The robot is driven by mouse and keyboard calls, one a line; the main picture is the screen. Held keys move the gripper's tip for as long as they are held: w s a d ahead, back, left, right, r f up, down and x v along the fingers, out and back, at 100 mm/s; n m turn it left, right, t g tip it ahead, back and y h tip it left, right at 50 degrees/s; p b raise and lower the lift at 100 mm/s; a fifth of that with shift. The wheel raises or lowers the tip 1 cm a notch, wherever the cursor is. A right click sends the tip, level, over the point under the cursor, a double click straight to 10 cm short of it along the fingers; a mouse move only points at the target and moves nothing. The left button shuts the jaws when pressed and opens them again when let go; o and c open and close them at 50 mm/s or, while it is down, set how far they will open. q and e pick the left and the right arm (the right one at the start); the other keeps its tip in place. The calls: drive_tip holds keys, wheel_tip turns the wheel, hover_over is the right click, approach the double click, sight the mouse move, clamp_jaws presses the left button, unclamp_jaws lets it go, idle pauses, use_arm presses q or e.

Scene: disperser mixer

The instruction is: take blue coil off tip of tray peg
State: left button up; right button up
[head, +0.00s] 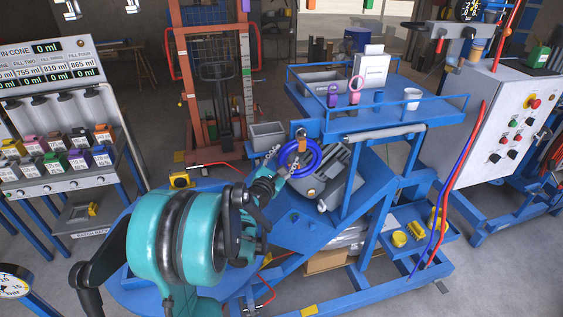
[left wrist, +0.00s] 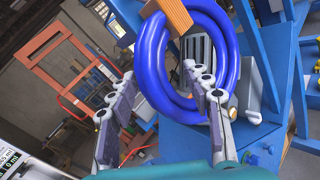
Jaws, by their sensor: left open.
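The blue coil (head: 319,158) hangs as a ring of several turns at the front corner of the blue tray cart. It also shows large in the left wrist view (left wrist: 150,70). An orange-brown peg (left wrist: 166,14) passes over its upper part; in the head view the peg (head: 301,142) shows at the top of the ring. My left gripper (head: 283,164) is open at the coil's left side. In the left wrist view its fingers (left wrist: 158,75) stand on either side of the coil's left part, the right one over the ring's opening. Contact cannot be told. My right gripper is not seen.
The tray (head: 440,112) above right holds a white cup (head: 412,99), purple and pink items and a white box. A grey machine part (head: 340,180) lies behind and below the coil. A control cabinet (head: 490,140) stands right, a bottle rack (head: 60,165) left.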

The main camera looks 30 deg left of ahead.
use_arm(q)
drive_tip(key=shift+w, duration=0.1)
clamp_jaws()
idle(0.7)
drive_tip(key=shift+r+p, duration=0.5)
drive_tip(key=shift+r, duration=0.15)
idle(0.3)
